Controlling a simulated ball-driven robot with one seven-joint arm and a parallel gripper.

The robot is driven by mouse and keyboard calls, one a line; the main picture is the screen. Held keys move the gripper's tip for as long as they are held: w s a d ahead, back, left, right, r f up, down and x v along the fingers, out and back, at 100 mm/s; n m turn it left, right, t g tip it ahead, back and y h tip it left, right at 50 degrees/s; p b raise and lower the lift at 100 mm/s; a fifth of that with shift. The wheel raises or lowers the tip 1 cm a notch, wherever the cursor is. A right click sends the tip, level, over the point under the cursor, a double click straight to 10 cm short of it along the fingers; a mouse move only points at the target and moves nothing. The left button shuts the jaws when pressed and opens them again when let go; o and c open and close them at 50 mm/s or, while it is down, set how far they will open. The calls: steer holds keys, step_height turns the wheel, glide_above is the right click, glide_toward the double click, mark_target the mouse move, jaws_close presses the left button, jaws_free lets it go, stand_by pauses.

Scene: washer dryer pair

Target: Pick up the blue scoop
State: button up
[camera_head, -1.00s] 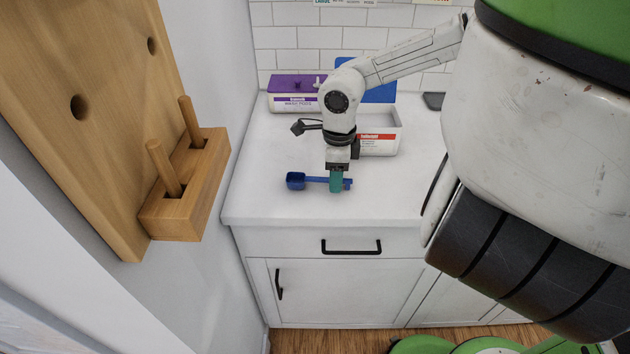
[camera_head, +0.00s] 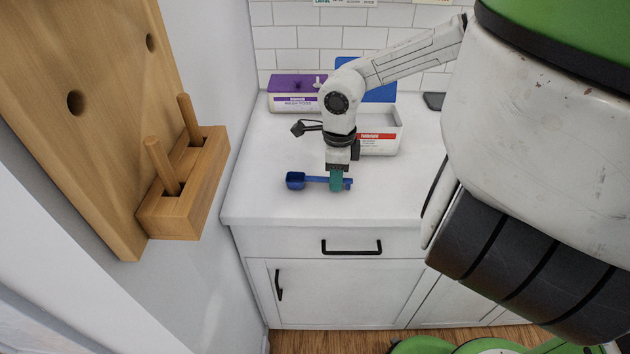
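The blue scoop (camera_head: 296,181) lies along the white counter, its cup at the left and its handle running right. My gripper (camera_head: 337,181) points straight down over the handle, near its right end. Its teal fingertips overlap the handle, which shows on both sides of them. The near finger hides the far one, so I cannot tell whether the fingers are closed on the handle. I also cannot tell whether the scoop is touching the counter or just above it.
Behind my gripper stand a white tub with a red label (camera_head: 377,138), its blue lid raised (camera_head: 372,92), and a purple-lidded box (camera_head: 293,92). A wooden wall rack with pegs (camera_head: 180,205) is at left. The counter front (camera_head: 270,208) is clear.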

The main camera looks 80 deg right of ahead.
jaws_close()
steer(key=shift+r, duration=0.75)
steer(key=s+a+r+b, duration=0.1)
steer(key=s+a+r, duration=0.6)
steer(key=a+r, duration=0.5)
steer(key=shift+a, duration=0.15)
